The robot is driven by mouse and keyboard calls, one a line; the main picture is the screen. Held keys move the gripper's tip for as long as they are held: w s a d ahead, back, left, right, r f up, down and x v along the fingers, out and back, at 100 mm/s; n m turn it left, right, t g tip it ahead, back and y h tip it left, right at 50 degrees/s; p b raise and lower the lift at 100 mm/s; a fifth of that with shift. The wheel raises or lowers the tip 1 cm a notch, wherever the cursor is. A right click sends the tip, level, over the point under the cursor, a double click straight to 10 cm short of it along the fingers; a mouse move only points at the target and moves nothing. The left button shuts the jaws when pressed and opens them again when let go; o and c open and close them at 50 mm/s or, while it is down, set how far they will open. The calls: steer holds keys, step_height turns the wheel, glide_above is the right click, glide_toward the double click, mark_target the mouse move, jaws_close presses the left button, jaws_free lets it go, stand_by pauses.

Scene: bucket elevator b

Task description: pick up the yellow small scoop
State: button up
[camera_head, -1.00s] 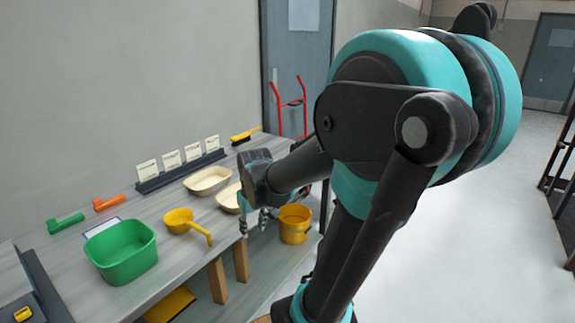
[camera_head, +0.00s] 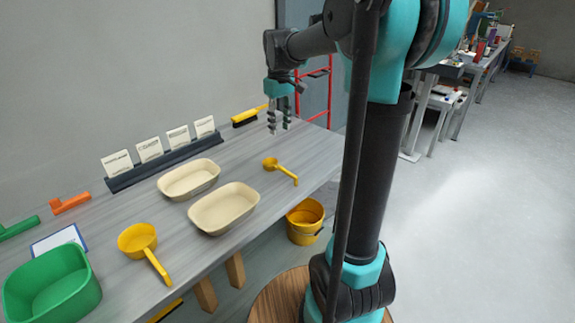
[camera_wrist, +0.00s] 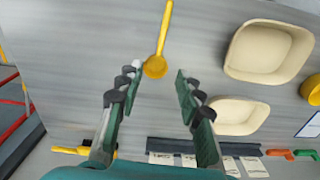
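The yellow small scoop (camera_head: 271,163) lies on the grey table near its right end, its handle pointing toward the front edge. In the wrist view its bowl (camera_wrist: 155,67) shows between my fingertips, with the handle pointing up in the picture. My gripper (camera_head: 278,129) hangs above the table, pointing down, a little behind the scoop and clear of it. In the wrist view my gripper (camera_wrist: 160,72) is open and its fingers hold nothing. A larger yellow scoop (camera_head: 137,238) lies at the left front of the table.
Two cream trays (camera_head: 189,181) (camera_head: 224,208) sit left of the small scoop. Behind are a dark card rack (camera_head: 165,168) and a yellow brush (camera_head: 247,116). A green tub (camera_head: 52,288) stands at left. A yellow bucket (camera_head: 305,222) is below the table's front edge.

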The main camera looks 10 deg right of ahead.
mark_target(281, 167)
step_height(281, 167, down, 17)
steer(key=shift+s+f, duration=0.1)
steer(key=shift+s, duration=0.05)
stand_by(0.5)
jaws_close()
